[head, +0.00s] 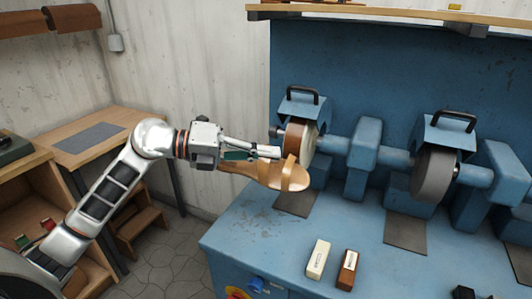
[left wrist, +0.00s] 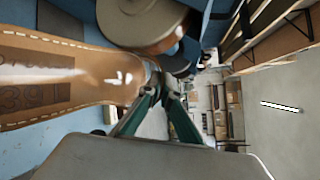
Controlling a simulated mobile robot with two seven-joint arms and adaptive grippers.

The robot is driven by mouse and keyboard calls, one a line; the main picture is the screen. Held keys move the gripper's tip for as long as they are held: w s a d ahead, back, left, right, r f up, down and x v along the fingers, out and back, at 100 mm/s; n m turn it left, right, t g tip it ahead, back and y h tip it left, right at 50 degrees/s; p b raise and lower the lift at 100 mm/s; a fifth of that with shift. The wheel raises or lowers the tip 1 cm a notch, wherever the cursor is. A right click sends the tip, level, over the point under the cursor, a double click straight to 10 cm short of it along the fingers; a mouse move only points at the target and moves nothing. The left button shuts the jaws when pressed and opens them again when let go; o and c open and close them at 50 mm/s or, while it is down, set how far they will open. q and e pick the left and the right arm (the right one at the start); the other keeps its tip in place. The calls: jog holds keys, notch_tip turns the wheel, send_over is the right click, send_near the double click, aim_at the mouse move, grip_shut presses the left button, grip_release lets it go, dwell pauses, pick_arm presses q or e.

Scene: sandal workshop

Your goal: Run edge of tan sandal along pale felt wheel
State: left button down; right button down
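The tan sandal (head: 270,176) is in the air in front of the left wheel in the head view. My left gripper (head: 276,152) is shut on it. In the left wrist view the sandal's stitched tan sole (left wrist: 65,82), with dark stamped marks, lies left of my left gripper's fingers (left wrist: 158,88). The felt wheel (head: 308,143) has a pale side face and a brown rim; it also shows in the left wrist view (left wrist: 140,25). The sandal is close to the wheel's lower front. I cannot tell whether they touch. My right gripper is not in view.
A grey wheel (head: 435,174) stands further right on the blue machine bench (head: 240,230). A pale block (head: 318,259) and a brown block (head: 347,270) lie on the bench front. A wooden table (head: 105,125) stands at the left wall. A shelf (head: 400,12) runs above.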

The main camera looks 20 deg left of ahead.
aim_at(287, 163)
pick_arm(q)
jog(key=shift+d+m+g, duration=0.4)
jog(key=shift+d+g, duration=0.15)
jog(key=shift+g, duration=0.05)
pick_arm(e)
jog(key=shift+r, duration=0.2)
pick_arm(q)
jog(key=shift+s+d, duration=0.1)
jog(key=shift+d, duration=0.05)
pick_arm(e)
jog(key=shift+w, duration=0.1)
pick_arm(q)
jog(key=shift+w, duration=0.2)
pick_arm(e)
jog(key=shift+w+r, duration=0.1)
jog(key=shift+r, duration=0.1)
pick_arm(q)
jog(key=shift+d+p, duration=0.15)
jog(key=shift+p, duration=0.2)
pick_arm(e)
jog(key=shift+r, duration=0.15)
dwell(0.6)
pick_arm(q)
jog(key=shift+d, duration=0.5)
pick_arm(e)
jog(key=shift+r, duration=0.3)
